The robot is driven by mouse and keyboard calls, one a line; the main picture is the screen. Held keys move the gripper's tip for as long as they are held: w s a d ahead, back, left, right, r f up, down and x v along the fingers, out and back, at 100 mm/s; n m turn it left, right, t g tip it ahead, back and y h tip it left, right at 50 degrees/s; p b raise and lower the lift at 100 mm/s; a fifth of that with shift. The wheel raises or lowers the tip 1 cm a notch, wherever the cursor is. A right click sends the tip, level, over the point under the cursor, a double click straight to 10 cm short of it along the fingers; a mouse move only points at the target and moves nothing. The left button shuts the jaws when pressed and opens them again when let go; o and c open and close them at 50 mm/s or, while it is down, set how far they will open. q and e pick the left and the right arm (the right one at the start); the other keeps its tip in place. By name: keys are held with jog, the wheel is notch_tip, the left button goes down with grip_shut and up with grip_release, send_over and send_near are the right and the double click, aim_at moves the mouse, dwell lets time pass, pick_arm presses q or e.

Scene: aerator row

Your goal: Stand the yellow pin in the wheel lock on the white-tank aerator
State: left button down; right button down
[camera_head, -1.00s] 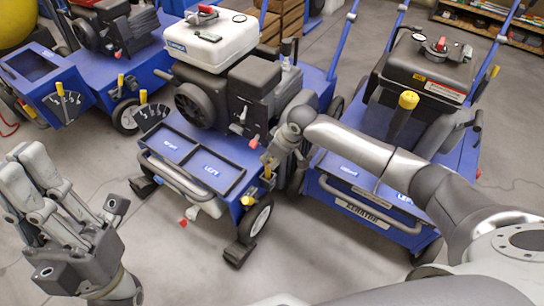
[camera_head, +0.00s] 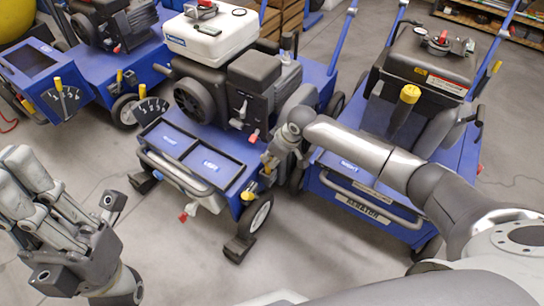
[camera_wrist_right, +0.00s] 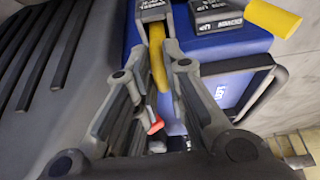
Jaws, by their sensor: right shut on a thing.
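The white-tank aerator (camera_head: 213,38) stands in the middle of the head view. My right gripper (camera_head: 268,164) is at its front right corner, above the front wheel. In the right wrist view, the gripper (camera_wrist_right: 157,92) is shut on the yellow pin (camera_wrist_right: 158,62), which shows between its fingers. The pin's far end reaches a dark labelled block, and I cannot tell whether it sits in the wheel lock. A second yellow piece (camera_wrist_right: 272,18) shows at the upper right there. My left gripper (camera_head: 22,180) is at the head view's left edge, away from the aerators; its finger gap is unclear.
A black-tank aerator (camera_head: 428,62) with a yellow-topped lever (camera_head: 409,94) stands close on the right, behind my right arm. Another blue aerator (camera_head: 40,66) stands at the left. The front wheel (camera_head: 256,214) is below my right gripper. Grey floor is clear in front.

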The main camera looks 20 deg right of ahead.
jog(key=c, duration=1.4)
grip_release()
